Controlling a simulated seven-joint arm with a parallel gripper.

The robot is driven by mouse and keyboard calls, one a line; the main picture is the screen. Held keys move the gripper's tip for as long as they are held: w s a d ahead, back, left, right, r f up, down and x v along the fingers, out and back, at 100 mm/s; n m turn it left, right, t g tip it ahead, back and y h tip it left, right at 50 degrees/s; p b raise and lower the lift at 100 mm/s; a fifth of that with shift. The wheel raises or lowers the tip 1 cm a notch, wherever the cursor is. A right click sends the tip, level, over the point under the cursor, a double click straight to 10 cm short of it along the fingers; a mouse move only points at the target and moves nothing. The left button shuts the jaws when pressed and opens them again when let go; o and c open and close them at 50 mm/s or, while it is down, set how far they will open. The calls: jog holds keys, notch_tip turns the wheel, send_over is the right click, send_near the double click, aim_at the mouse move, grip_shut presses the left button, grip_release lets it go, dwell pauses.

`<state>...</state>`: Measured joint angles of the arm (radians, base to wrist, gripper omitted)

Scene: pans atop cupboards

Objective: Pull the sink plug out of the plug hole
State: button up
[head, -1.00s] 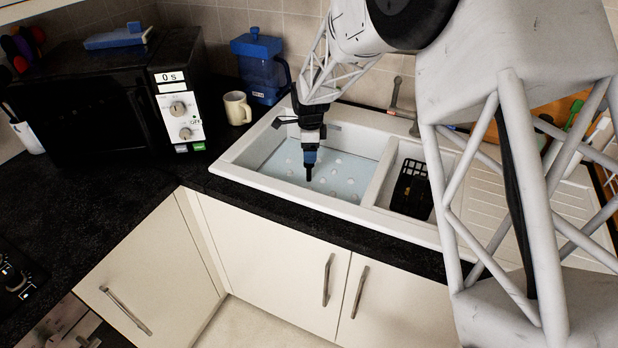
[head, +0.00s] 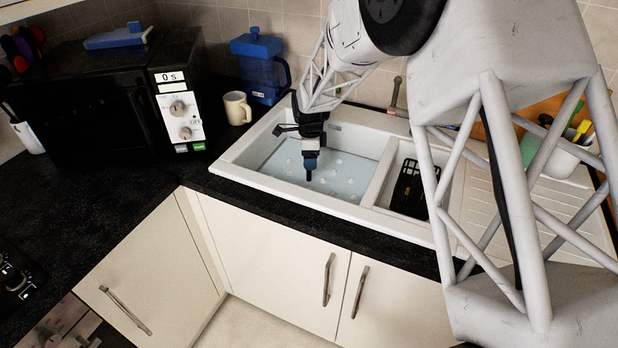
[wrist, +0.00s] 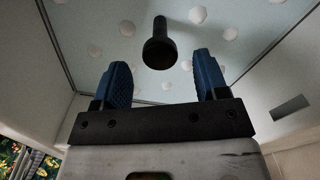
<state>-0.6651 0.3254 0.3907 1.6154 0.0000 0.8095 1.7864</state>
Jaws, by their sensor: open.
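The sink plug (wrist: 158,53) is a dark piece with a rounded end and a narrower stem. In the wrist view it shows beyond and between the two blue fingertips of my gripper (wrist: 162,72), with gaps on both sides. My gripper is open and holds nothing. In the head view my gripper (head: 310,163) points down inside the left sink basin (head: 257,178), and the dark plug (head: 309,176) shows just below the fingertips. The basin's floor is pale blue with white spots. The plug hole itself is hidden.
A smaller basin with a black rack (head: 409,190) lies to the right, then a ribbed drainer. A tap (head: 395,95) stands behind. A beige mug (head: 237,108), a blue jug (head: 262,75) and a black microwave (head: 90,110) stand at the left. Counter in front of the microwave is clear.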

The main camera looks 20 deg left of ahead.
jog(key=shift+f, duration=2.6)
jog(key=shift+c, duration=0.5)
jog(key=c, duration=0.9)
jog(key=shift+r, duration=0.1)
jog(key=shift+r, duration=4.95)
jog(key=shift+r, duration=0.15)
jog(key=shift+r, duration=1.4)
